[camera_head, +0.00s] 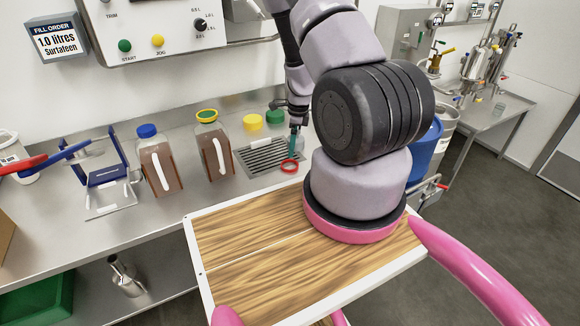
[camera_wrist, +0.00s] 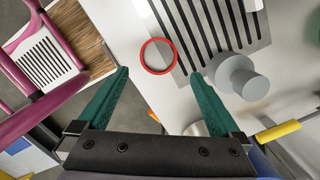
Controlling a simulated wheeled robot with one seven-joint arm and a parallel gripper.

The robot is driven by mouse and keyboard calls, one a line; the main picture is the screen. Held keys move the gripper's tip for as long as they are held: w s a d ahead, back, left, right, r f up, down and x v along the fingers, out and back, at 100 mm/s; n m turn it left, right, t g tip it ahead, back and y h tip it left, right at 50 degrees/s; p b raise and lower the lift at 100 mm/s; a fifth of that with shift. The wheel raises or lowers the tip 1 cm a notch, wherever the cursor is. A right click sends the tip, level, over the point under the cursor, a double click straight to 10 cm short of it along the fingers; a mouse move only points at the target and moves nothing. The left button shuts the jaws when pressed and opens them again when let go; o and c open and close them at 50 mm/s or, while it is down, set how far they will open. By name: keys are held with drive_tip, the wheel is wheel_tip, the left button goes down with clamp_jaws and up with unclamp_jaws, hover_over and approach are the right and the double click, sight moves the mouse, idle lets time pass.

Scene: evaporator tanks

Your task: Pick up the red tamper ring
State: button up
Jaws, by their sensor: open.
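The red tamper ring (camera_head: 289,172) lies flat on the steel counter at the front right edge of the slotted drain grate. It also shows in the wrist view (camera_wrist: 142,58), upper middle, as a thin hoop overlapping the grate's edge. My gripper (camera_wrist: 160,75) is open, with its two green fingers apart and nothing between them. In the wrist picture the ring appears just beyond the fingertips, between their lines and unheld. In the head view my gripper (camera_head: 295,142) points down above the ring; only one green finger shows clearly, and my arm hides part of it.
A yellow-capped bottle (camera_head: 213,148) and a blue-capped bottle (camera_head: 160,160) stand left. A grey knobbed piece (camera_wrist: 243,80) sits close to the right finger in the wrist view.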

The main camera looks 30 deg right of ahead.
sight(289, 167)
drive_tip(key=f, duration=0.7)
drive_tip(key=shift+w+a+f, duration=0.1)
drive_tip(key=shift+a+f, duration=0.25)
drive_tip(key=shift+f, duration=0.05)
drive_tip(key=c, duration=1.1)
